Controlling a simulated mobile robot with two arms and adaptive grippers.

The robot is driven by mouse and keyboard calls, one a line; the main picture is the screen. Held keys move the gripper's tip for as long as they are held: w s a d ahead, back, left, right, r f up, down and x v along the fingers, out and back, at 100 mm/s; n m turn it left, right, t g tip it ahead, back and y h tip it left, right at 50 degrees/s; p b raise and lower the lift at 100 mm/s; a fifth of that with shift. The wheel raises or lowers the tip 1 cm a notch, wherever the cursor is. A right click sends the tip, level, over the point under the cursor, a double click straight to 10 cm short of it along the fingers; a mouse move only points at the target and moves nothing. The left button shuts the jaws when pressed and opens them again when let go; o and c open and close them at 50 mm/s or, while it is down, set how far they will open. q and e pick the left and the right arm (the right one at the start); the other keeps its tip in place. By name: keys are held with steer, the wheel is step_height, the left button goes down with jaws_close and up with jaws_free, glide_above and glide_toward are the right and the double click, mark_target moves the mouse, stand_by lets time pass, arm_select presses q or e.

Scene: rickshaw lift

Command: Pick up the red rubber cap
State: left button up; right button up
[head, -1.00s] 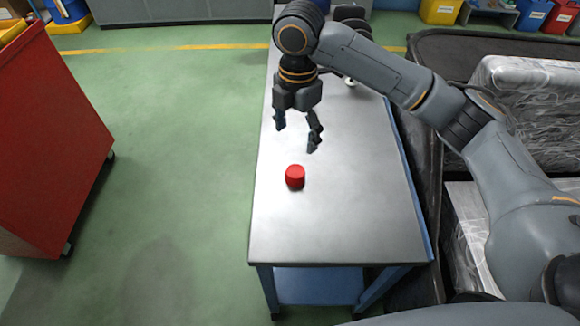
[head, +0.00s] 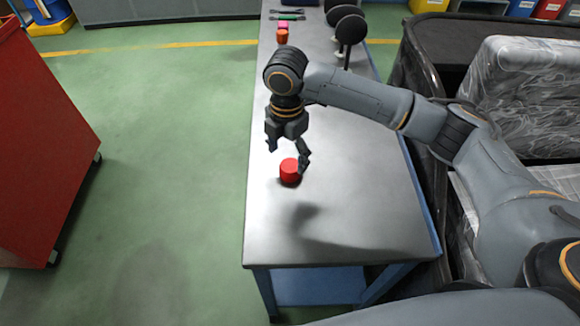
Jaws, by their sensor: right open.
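The red rubber cap (head: 289,173) is a small red cylinder standing on the grey metal table (head: 340,225), near its left edge. My right gripper (head: 286,160) points down, open and empty, just above and behind the cap. Its right finger comes down close to the cap's right side; I cannot tell whether it touches. Its left finger is to the upper left of the cap. My left gripper does not show.
At the table's far end are an orange-red cylinder (head: 282,37), a pink item, dark tools (head: 287,16) and black round paddles (head: 350,30). A red cabinet (head: 40,150) stands left across open green floor. A wrapped load (head: 525,95) is at the right.

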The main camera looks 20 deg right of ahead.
mark_target(289, 166)
steer(key=f, duration=0.5)
steer(key=shift+d+f, duration=0.15)
steer(key=shift+d, duration=0.05)
steer(key=c, duration=1)
